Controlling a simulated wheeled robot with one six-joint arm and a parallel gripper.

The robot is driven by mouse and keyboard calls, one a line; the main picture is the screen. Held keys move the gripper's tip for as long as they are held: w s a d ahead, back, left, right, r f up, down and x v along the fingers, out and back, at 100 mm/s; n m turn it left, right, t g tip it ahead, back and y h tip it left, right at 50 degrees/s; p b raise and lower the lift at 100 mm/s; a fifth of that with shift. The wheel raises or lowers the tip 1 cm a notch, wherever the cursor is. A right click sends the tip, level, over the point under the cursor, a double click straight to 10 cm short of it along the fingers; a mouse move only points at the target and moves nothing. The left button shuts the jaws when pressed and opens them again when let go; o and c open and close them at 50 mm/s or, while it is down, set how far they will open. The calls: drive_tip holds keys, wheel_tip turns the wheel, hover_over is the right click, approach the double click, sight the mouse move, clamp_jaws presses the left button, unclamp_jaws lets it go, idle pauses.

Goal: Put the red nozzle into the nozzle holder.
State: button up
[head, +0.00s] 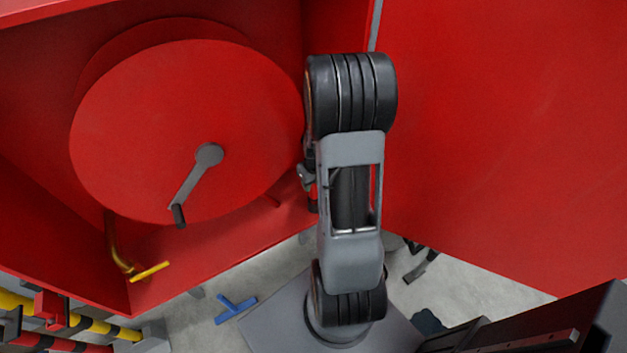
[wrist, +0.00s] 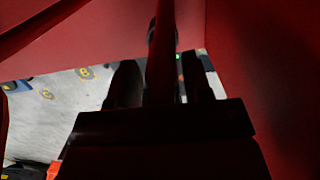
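The red nozzle (wrist: 160,70) is a dark red bar in the shadowed wrist view, standing between the two dark fingers of my gripper (wrist: 161,85), which look closed around it. In the head view a small red and black piece (head: 312,197) shows beside my arm, at the cabinet's inner right side. My gripper is mostly hidden behind my arm there. I cannot make out the nozzle holder in either view; my arm covers part of the cabinet's right side.
A large red hose reel (head: 150,130) with a grey crank (head: 190,185) fills the open red cabinet. A yellow-handled valve (head: 148,271) is below it. The red door (head: 500,130) stands close on the right. A blue T-shaped thing (head: 236,307) lies on the floor.

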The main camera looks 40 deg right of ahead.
drive_tip(key=o, duration=0.3)
wheel_tip(320, 180, up, 14)
drive_tip(key=s+p, duration=0.2)
drive_tip(key=shift+a+f, duration=0.15)
drive_tip(key=shift+f, duration=0.05)
drive_tip(key=shift+s, duration=0.15)
